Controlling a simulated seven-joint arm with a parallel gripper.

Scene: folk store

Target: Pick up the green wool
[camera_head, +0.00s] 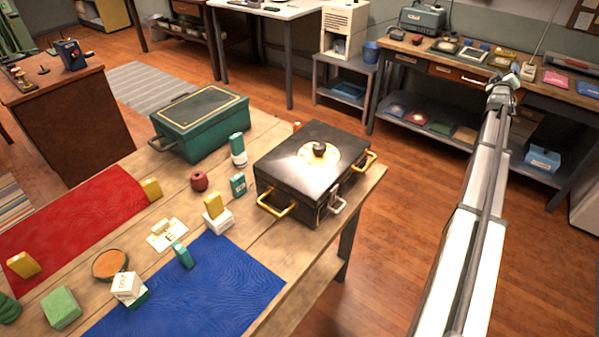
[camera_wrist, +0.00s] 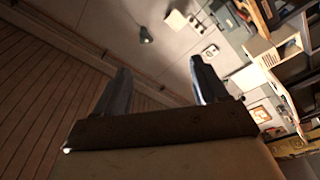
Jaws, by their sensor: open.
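A dark green rounded thing (camera_head: 8,308), which looks like the green wool, sits at the left edge of the camera_head view and is partly cut off. It rests on the wooden table (camera_head: 170,180) next to a light green block (camera_head: 62,307). My gripper shows in the wrist view (camera_wrist: 158,78) with its two fingers apart and nothing between them. In the camera_head view my arm reaches up on the right, over the floor and far from the green wool. The wool does not show in the wrist view.
A black box (camera_head: 290,170) and a green box (camera_head: 200,128) stand on the table's far part. A dark red ball (camera_head: 199,181), a blue mat (camera_head: 205,285), a red mat (camera_head: 75,220) and several small blocks share the table. A workbench (camera_head: 450,68) stands behind.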

